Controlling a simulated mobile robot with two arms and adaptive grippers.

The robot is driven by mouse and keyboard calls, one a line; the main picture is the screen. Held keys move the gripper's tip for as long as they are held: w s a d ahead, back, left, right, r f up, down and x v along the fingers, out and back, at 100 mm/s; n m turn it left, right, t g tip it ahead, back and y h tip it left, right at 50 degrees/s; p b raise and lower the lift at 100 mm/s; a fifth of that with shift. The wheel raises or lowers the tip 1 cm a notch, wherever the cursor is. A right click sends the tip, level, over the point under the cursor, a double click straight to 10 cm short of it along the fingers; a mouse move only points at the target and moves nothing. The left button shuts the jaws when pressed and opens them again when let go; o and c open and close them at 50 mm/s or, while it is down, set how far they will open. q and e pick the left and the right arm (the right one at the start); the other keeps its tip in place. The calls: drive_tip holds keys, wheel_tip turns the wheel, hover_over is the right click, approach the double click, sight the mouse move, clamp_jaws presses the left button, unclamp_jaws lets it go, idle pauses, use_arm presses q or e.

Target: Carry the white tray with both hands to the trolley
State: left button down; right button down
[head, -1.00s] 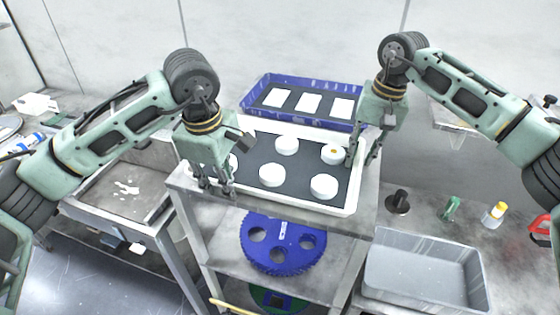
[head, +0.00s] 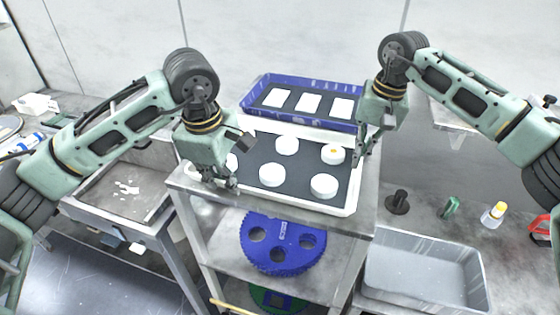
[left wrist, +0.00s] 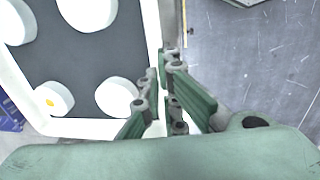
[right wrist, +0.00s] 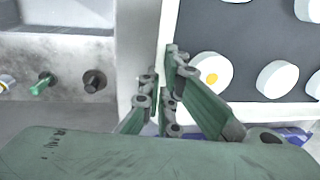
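The white tray (head: 312,206) has a dark mat and holds several white round pieces, one with a yellow dot (head: 333,154). It sits on the top of a grey shelved stand (head: 270,216). My left gripper (head: 226,181) is at the tray's left side, its fingers closed on either side of the rim (left wrist: 151,22). My right gripper (head: 361,150) is at the right side, its fingers likewise closed on the rim (right wrist: 168,22). The fingertips are partly hidden by the grippers in the head view.
A blue tray (head: 258,98) with white rectangles lies right behind the white tray. A blue toothed disc (head: 262,257) is on the shelf below. A grey bin (head: 425,272) and small items stand on the right bench. A grey sink-like basin (head: 105,203) is at left.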

use_arm(q)
drive_tip(key=shift+w+r, duration=0.1)
drive_tip(key=shift+r, duration=0.15)
use_arm(e)
drive_tip(key=shift+w+r, duration=0.15)
drive_tip(key=shift+r, duration=0.1)
